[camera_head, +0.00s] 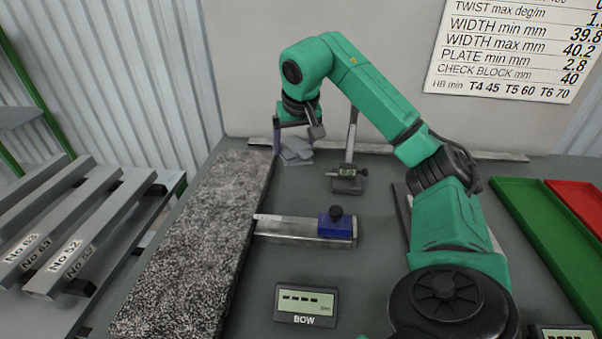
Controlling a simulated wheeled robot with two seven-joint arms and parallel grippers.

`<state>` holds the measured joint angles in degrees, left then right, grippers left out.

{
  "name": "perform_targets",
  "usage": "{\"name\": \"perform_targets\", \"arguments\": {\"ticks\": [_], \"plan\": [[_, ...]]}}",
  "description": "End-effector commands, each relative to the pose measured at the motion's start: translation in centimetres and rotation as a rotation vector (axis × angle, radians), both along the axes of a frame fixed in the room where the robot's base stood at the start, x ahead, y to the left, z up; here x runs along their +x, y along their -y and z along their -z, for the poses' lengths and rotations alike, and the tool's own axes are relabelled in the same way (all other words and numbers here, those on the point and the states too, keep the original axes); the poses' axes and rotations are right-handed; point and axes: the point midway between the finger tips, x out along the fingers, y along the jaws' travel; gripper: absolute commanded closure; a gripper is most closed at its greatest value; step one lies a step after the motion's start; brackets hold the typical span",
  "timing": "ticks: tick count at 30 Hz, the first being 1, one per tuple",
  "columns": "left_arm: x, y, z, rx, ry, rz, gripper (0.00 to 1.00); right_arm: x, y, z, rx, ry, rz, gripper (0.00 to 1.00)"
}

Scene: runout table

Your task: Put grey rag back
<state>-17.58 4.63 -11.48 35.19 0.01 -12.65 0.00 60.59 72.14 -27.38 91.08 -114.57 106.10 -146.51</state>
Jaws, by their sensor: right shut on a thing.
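The grey rag (296,153) is a small crumpled cloth at the back of the table, just right of the granite slab's far end. My right gripper (297,138) reaches down over it from my green arm and is shut on the rag. Part of the rag is hidden by the fingers. I cannot tell whether its lower edge touches the table top. My left gripper is out of view.
A gauge on a stand (347,180) is just right of the rag. A speckled granite slab (205,240) and a steel bar with a blue block (305,229) lie nearer. A BOW display (305,305) stands in front. Green (540,225) and red (580,205) trays are at right.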

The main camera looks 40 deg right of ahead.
Motion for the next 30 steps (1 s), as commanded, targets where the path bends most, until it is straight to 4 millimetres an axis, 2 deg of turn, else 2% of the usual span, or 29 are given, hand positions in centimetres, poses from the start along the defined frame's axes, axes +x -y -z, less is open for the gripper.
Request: {"name": "perform_targets", "arguments": {"ticks": [1, 6, 15, 26, 27, 30], "plan": [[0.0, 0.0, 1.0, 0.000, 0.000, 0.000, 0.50, -0.2, 0.1, 2.4, -0.003, -0.008, 0.000, 0.74], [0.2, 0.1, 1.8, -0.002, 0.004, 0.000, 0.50, -0.1, 0.0, 7.2, -0.002, -0.005, 0.001, 0.74], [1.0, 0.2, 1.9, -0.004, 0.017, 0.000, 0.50, -0.1, 0.0, 12.0, 0.000, -0.001, 0.000, 0.74], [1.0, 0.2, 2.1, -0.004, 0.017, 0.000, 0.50, 0.0, 0.0, 12.7, 0.001, 0.002, 0.001, 0.74], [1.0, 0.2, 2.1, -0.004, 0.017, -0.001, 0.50, 0.0, 0.0, 12.6, 0.001, 0.002, 0.001, 0.02], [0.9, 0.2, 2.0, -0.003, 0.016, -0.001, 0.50, 0.0, 0.0, 12.6, 0.001, 0.002, 0.001, 0.00]]}}
